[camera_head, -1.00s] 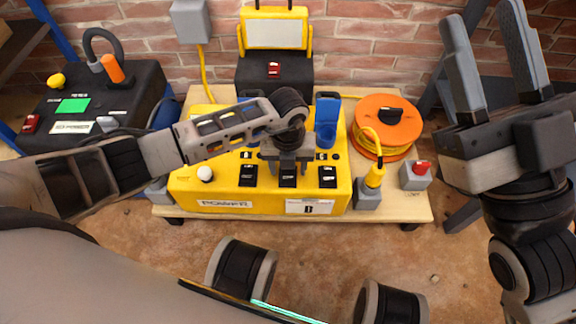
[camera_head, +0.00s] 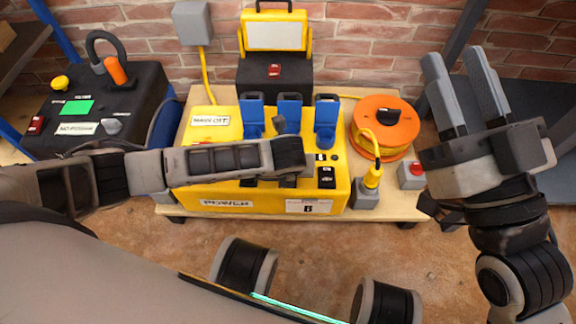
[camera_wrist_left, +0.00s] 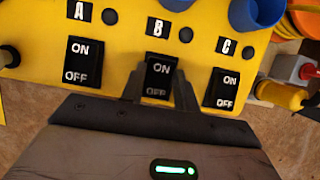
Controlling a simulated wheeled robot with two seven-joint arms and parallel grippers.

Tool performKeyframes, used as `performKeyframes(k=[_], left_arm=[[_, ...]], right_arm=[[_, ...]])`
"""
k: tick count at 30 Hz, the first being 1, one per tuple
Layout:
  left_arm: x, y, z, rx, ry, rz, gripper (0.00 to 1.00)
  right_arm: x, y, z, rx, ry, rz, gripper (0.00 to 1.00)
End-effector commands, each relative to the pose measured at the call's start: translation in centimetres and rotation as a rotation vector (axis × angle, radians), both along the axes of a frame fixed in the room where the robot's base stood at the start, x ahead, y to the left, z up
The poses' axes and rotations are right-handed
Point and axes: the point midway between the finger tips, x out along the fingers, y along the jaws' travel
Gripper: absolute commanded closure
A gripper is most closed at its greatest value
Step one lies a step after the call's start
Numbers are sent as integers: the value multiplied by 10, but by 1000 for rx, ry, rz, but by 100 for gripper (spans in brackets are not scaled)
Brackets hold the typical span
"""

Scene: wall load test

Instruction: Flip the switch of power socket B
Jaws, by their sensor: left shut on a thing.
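The yellow power box (camera_head: 187,165) stands on a board before the brick wall, with three blue sockets on top; the middle one (camera_head: 290,105) is power socket B. In the left wrist view, black ON/OFF switches sit under labels A, B and C. My left gripper (camera_wrist_left: 159,88) has its fingers on either side of the switch of B (camera_wrist_left: 157,78) and is shut on it. In the head view my left forearm hides that switch and most of this gripper. My right gripper (camera_head: 458,100) is open and empty, raised at the right.
An orange cable reel (camera_head: 404,130) and a grey box with a red button (camera_head: 411,174) stand right of the power box. Switch A (camera_wrist_left: 82,60) and switch C (camera_wrist_left: 226,88) flank B closely. A black control box (camera_head: 60,145) is at the left.

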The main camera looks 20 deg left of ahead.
Motion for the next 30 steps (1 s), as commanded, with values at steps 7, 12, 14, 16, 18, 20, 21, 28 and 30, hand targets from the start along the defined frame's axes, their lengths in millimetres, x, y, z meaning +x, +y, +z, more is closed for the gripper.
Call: performKeyframes(k=[7, 12, 14, 16, 18, 20, 21, 28, 30], left_arm=[[1, 1, 0, 2, -8, 1, 92], [1, 0, 0, 2, -7, 1, 47], [1, 0, 0, 1, -6, 1, 47], [1, 0, 0, 1, -6, 1, 47], [0, 0, 0, 1, -5, 1, 47], [0, 0, 2, 0, -5, 0, 47], [-1, 0, 4, 0, -5, 0, 47], [-14, -4, 42, 0, -6, -2, 47], [-20, -6, 58, -1, -6, -2, 47]], right_arm=[[0, 0, 1, -2, -8, -1, 64], [0, 0, 1, -2, -8, -1, 64], [0, 0, 1, -2, -8, -1, 64], [0, 0, 1, -1, -9, -1, 64], [0, 0, 1, -1, -9, -1, 64], [0, 0, 2, -1, -8, 1, 64], [0, 0, 4, 1, -4, 3, 64], [0, 1, -27, 64, 283, 25, 64], [-4, 3, -40, 95, 405, 41, 64]])
